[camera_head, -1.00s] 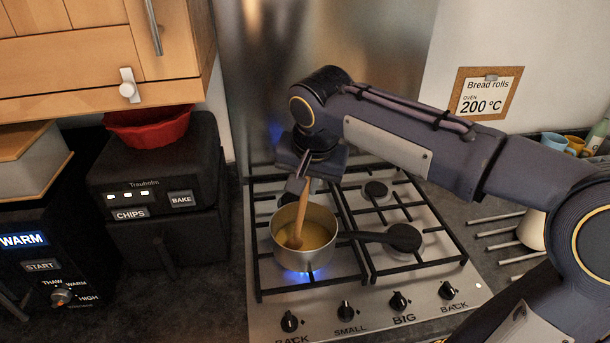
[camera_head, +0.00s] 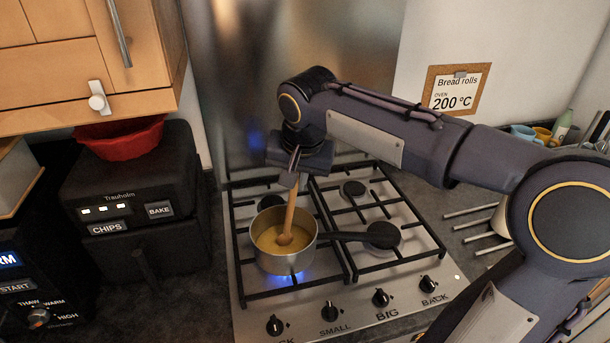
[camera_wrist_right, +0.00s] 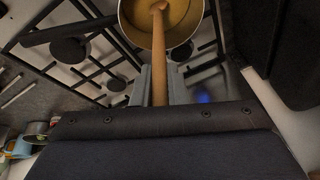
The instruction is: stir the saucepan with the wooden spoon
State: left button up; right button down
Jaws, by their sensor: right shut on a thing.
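The saucepan (camera_head: 284,258) sits on the front left burner of the hob, with a blue flame under it and its dark handle pointing right. It holds a yellow-brown liquid. My right gripper (camera_head: 293,181) is above the pan, shut on the upper part of the spoon's handle. In the right wrist view the spoon (camera_wrist_right: 159,60) runs from between the fingers (camera_wrist_right: 160,88) into the saucepan (camera_wrist_right: 128,22). My left gripper is not in view.
The gas hob (camera_head: 400,283) has black grates and several knobs along its front. A black oven (camera_head: 130,190) with a red bowl (camera_head: 120,136) on top stands to the left, below a wooden cupboard (camera_head: 95,60). Cups (camera_head: 543,134) stand at the far right.

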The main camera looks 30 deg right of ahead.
jog(key=shift+a, duration=0.1)
jog(key=p+v, duration=0.3)
jog(key=v, duration=0.1)
jog(key=w+p+v, duration=0.1)
jog(key=p+v, duration=0.1)
jog(key=v, duration=0.1)
jog(key=shift+d+r+p, duration=0.3)
jog(key=shift+d+p, duration=0.05)
jog(key=shift+d, duration=0.05)
jog(key=shift+v, duration=1.15)
jog(key=shift+w+d+r, duration=0.15)
jog(key=shift+w, duration=0.05)
notch_tip(320, 180, up, 6)
jog(key=shift+f, duration=0.1)
dwell(1.1)
